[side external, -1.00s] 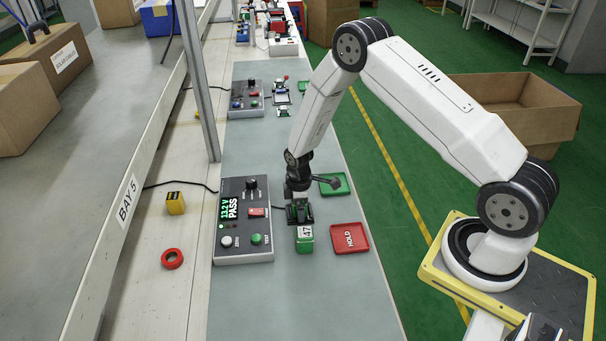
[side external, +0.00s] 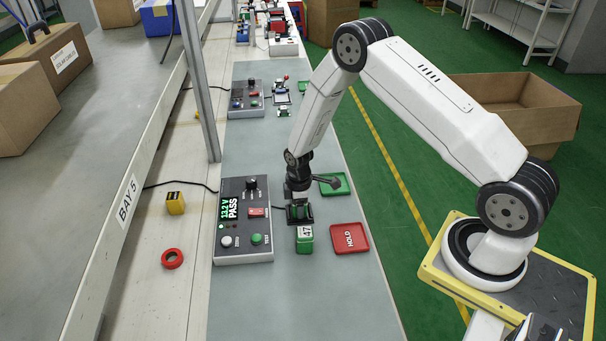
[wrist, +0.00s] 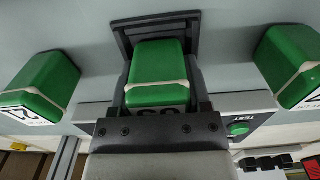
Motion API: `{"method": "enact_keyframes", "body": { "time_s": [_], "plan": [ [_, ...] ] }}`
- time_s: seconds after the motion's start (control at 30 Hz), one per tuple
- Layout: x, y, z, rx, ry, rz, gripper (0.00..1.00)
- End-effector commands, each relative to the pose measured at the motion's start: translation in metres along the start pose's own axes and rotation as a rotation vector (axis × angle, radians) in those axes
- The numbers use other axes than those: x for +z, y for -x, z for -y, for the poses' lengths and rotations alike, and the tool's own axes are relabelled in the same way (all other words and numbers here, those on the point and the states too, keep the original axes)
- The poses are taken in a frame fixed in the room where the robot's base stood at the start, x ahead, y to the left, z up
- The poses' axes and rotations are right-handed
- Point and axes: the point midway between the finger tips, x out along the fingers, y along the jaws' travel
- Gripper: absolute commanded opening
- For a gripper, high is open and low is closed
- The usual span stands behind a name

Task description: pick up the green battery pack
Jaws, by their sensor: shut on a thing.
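A green battery pack with a pale band (wrist: 158,75) sits in a black cradle (wrist: 155,27) in the middle of the wrist view. My gripper (wrist: 158,92) is shut on this pack, a dark finger on each side. In the side view my gripper (side external: 299,205) points down at the cradle, and only a little green of the held pack shows. A second green pack, labelled 47 (side external: 305,240), stands on the bench just in front of the cradle. The wrist view shows one green pack at left (wrist: 40,85) and one at right (wrist: 288,62), both apart from my fingers.
A test box (side external: 244,220) reading 13.2 V PASS stands left of the cradle, with a cable between them. A red HOLD tray (side external: 362,248) lies to the right, and a green tray (side external: 343,190) lies behind it. The bench front is clear.

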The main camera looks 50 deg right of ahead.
Motion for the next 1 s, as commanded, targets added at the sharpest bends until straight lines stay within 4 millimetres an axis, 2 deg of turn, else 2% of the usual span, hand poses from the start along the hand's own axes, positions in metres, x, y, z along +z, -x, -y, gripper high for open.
{"method": "enact_keyframes", "body": {
  "time_s": [0.33,0.6,1.0],
  "plan": [
    [-0.001,0.008,-0.001,0.002,0.0,-0.001,0.0],
    [-0.001,0.034,-0.001,0.003,0.0,-0.002,0.0],
    [0.024,0.078,0.03,0.003,0.0,-0.002,0.0]
  ]
}}
